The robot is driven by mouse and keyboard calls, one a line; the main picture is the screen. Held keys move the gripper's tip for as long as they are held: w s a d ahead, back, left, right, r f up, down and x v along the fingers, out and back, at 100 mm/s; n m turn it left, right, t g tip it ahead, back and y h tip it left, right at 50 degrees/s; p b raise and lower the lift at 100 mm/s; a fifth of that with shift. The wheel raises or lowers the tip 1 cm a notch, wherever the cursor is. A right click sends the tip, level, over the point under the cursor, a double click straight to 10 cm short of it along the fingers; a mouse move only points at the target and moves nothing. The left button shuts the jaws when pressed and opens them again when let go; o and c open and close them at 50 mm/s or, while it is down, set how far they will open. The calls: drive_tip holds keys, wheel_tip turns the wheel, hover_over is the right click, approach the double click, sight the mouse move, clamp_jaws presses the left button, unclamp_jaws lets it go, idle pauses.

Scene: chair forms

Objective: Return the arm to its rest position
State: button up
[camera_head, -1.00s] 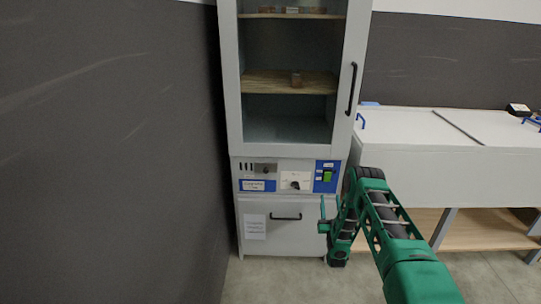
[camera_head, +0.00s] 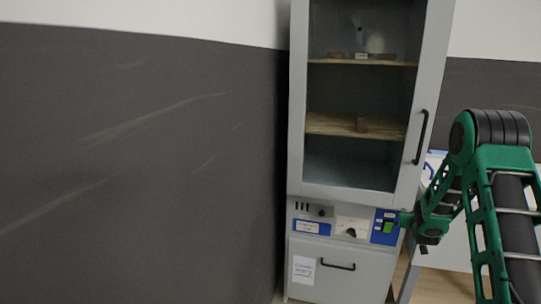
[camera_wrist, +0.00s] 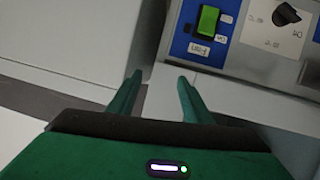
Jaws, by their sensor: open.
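My green arm is on the right in the head view, bent at a dark ribbed joint, with its lower part reaching down toward the cabinet. My gripper (camera_wrist: 158,76) is open and empty in the wrist view, its two green fingers apart. In the head view it is small and partly hard to make out, close to the right edge of the cabinet's control panel. The wrist view shows the panel's green switch (camera_wrist: 207,20) beyond the fingers, up and to the right. No contact with it shows in the wrist view.
A tall grey cabinet (camera_head: 298,150) with a glass door and a black handle (camera_head: 420,137) stands in the middle right. Its drawer handle (camera_head: 338,266) is below the panel. A dark wall (camera_head: 130,160) runs along the left. A white bench is partly hidden behind my arm.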

drive_tip(key=s+a+r+m+g+y, duration=0.1)
drive_tip(key=s+r+g, duration=0.35)
drive_tip(key=s, duration=0.75)
drive_tip(key=s+a+r+m+g, duration=0.1)
drive_tip(key=s+r+g, duration=0.1)
drive_tip(key=s+r, duration=0.7)
drive_tip(key=s+a+g+y, duration=0.1)
drive_tip(key=s+a, duration=0.3)
drive_tip(key=s, duration=0.8)
drive_tip(key=s+a+g+y, duration=0.2)
drive_tip(key=s+a, duration=0.3)
drive_tip(key=s, duration=0.7)
drive_tip(key=s+a+m+g+y, duration=0.1)
drive_tip(key=s+a+g, duration=0.2)
drive_tip(key=s, duration=0.9)
drive_tip(key=shift+s+a+r+y, duration=0.3)
drive_tip(key=shift+a+r+y, duration=0.15)
drive_tip(key=shift+a, duration=0.25)
drive_tip(key=shift+g, duration=0.25)
